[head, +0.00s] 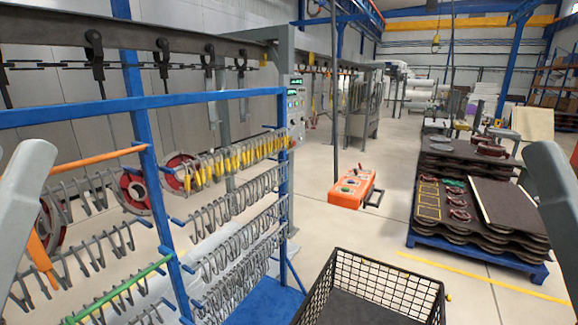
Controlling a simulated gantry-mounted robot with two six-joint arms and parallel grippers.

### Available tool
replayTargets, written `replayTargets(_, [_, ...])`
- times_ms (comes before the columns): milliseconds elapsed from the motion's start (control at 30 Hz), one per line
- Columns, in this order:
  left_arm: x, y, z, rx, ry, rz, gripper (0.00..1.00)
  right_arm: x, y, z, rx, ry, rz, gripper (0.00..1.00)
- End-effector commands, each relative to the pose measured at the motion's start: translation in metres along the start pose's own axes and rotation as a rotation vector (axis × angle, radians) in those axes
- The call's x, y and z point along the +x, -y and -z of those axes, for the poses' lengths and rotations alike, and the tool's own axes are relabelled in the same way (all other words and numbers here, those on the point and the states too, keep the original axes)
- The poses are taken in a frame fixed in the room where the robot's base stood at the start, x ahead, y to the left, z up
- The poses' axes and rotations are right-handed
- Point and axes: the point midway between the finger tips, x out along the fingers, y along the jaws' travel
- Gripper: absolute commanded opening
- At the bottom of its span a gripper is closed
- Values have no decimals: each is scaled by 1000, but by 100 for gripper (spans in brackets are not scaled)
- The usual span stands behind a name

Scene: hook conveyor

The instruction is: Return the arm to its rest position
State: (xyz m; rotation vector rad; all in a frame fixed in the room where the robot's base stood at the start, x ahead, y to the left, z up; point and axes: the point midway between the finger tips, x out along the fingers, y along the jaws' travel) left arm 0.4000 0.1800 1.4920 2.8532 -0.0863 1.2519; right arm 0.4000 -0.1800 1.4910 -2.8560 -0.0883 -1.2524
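Only a grey link of my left arm shows at the left edge of the head view, and only a grey link of my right arm shows at the right edge. Neither gripper is in the picture, so I cannot see whether they are open, shut or holding anything. Both visible links are apart from the rack and the basket.
A blue rack (150,195) with rows of hooks (237,210) stands on the left. Conveyor hooks (95,60) hang above it. A black wire basket (385,283) stands front centre. A blue pallet (475,257) with dark stacked sheets is on the right. An orange unit (352,189) stands on open floor.

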Motion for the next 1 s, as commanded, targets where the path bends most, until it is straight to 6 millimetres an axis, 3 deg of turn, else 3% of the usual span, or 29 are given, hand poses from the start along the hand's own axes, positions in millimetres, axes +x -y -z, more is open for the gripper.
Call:
replayTargets(33, [30, 0, 27, 0, 1, 0, 44, 30, 0, 28, 0, 0, 0, 50])
replayTargets(600, [224, 0, 204, 2, 2, -2, 44, 224, -1, 205, 0, 1, 0, 50])
replayTargets(767, [249, 0, 227, 2, 3, -2, 44, 248, -1, 228, 0, 1, 0, 50])
replayTargets(1000, [249, 0, 226, 2, 2, -2, 44, 248, -1, 227, 0, 2, 0, 50])
